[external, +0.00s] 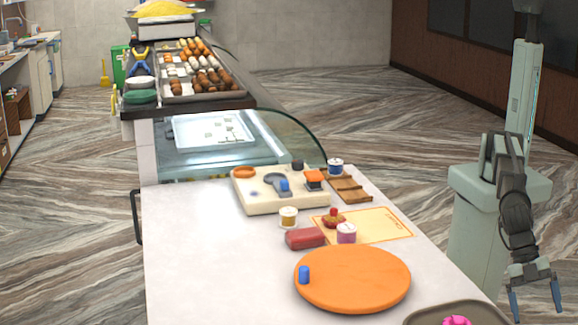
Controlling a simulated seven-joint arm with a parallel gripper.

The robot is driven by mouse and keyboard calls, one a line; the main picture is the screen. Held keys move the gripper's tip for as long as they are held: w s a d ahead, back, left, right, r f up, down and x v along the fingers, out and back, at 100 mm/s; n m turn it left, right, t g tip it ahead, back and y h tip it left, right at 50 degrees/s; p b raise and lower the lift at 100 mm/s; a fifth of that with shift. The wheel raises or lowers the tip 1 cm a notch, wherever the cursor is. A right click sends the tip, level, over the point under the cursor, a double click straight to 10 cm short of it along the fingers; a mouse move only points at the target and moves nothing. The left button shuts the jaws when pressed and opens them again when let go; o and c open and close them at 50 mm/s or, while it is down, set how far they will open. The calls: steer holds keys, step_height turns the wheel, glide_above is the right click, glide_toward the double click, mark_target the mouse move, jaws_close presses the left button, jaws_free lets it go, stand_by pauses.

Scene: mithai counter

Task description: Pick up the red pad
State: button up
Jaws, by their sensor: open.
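The red pad (304,238) looks like a low, rounded dark-red block. It lies on the white counter, behind the orange round board and left of a pink-and-white jar (346,233). My gripper (536,300) hangs at the far right, off the side of the counter. Its two blue fingers point down, apart and empty. It is well to the right of the red pad and does not touch anything.
An orange round board (360,283) bears a blue cylinder (304,274). A grey tray (420,314) with a pink item is at the front right. Behind the pad stand a yellow-and-white jar (289,217) and a cream block (262,204). The counter's left side is clear.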

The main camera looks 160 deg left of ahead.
steer(key=d+r+h, duration=0.1)
steer(key=d+r, duration=0.5)
steer(key=r, duration=0.2)
step_height(320, 180, up, 9)
steer(key=m+g+h, duration=0.3)
steer(key=m+g, duration=0.5)
steer(key=m, duration=0.3)
glide_above(306, 233)
steer(key=a, duration=0.6)
steer(key=x, duration=0.6)
steer(key=d+x, duration=0.1)
steer(key=x, duration=0.5)
steer(key=shift+s+d+r, duration=0.1)
steer(key=shift+d, duration=0.05)
steer(key=shift+d+f+h, duration=0.1)
steer(key=shift+f+h, duration=0.1)
steer(key=shift+h, duration=0.1)
steer(key=shift+f, duration=0.25)
